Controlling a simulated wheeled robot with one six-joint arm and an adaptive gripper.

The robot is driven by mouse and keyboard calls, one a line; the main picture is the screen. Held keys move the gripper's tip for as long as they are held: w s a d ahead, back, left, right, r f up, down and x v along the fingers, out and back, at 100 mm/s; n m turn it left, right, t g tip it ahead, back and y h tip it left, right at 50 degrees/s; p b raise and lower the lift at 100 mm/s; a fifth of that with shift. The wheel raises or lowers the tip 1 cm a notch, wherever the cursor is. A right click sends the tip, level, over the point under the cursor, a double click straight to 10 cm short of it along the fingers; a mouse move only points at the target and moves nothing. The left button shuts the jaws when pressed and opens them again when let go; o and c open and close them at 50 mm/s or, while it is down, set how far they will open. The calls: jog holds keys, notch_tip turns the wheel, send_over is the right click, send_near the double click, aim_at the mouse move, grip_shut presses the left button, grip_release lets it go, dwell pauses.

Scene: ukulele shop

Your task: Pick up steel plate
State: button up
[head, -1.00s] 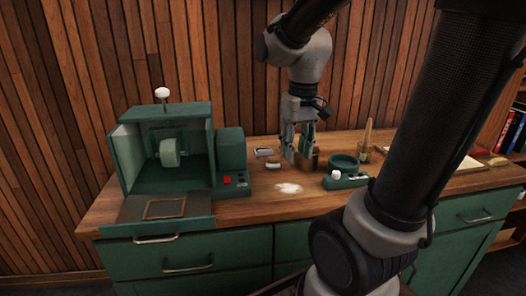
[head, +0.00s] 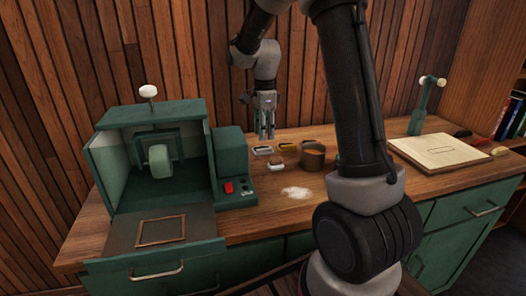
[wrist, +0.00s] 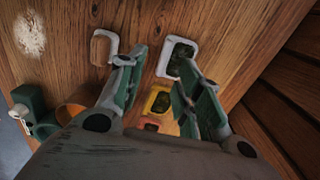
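A steel-rimmed plate with a dark green centre (wrist: 163,64) lies on the bench in the wrist view, ahead of the gap between my fingers. In the head view it appears as the pale plate (head: 262,151) just below my fingertips. A second silver-rimmed piece with a brown centre (wrist: 97,48) lies to its left; it also shows in the head view (head: 275,165). I cannot tell for certain which one is the task's steel plate. My gripper (head: 264,134) points down above the plates, open and empty, its green finger pads apart in the wrist view (wrist: 160,72).
A yellow-framed plate (wrist: 157,101) lies close by the fingers. A wooden cup (head: 312,156) stands to the right. A green machine (head: 150,115) stands left. White powder (head: 298,193) lies in front. The plank wall is close behind my gripper.

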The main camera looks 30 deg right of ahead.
aim_at(262, 149)
jog(key=f, duration=0.6)
jog(key=shift+w+d+f, duration=0.2)
jog(key=shift+w+f, duration=0.05)
jog(key=shift+w, duration=0.1)
grip_shut()
